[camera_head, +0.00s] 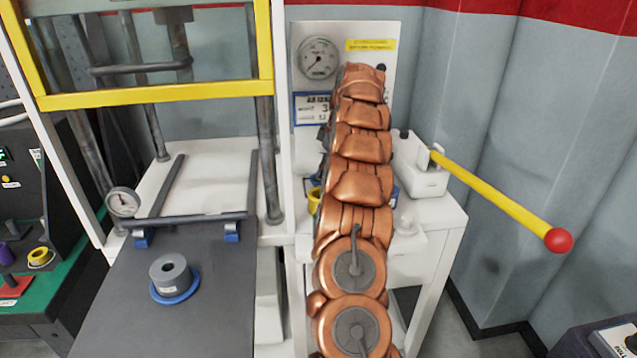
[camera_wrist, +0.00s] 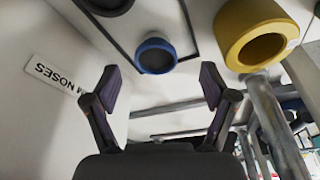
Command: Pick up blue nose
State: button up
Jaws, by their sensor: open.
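The blue nose (camera_wrist: 155,57) is a short round piece with a dark recessed face. In the wrist view it sits on a pale surface at the upper middle, beyond my fingertips and roughly in line with the gap between them. My gripper (camera_wrist: 160,82) is open and empty, with one dark finger on each side. It does not appear to touch the blue nose. In the head view my copper-coloured arm covers the work area, and I cannot make out the gripper or clearly identify the blue nose there.
A larger yellow ring-shaped piece (camera_wrist: 252,34) stands right of the blue nose. A label reading "M NOSES" (camera_wrist: 58,74) is at left. Metal rails (camera_wrist: 275,125) run at lower right. In the head view, a yellow lever with a red knob (camera_head: 558,240) juts out right of my arm.

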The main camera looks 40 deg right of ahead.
aim_at(319, 183)
jog(key=shift+w+p+x, duration=0.2)
jog(key=shift+p+x, duration=0.25)
jog(key=shift+x, duration=0.85)
jog(key=shift+w+p+x, duration=0.2)
jog(key=shift+p+x, duration=0.25)
jog(key=shift+x, duration=0.9)
jog(key=shift+r, duration=0.1)
jog(key=c, duration=1.4)
jog(key=shift+r, duration=0.1)
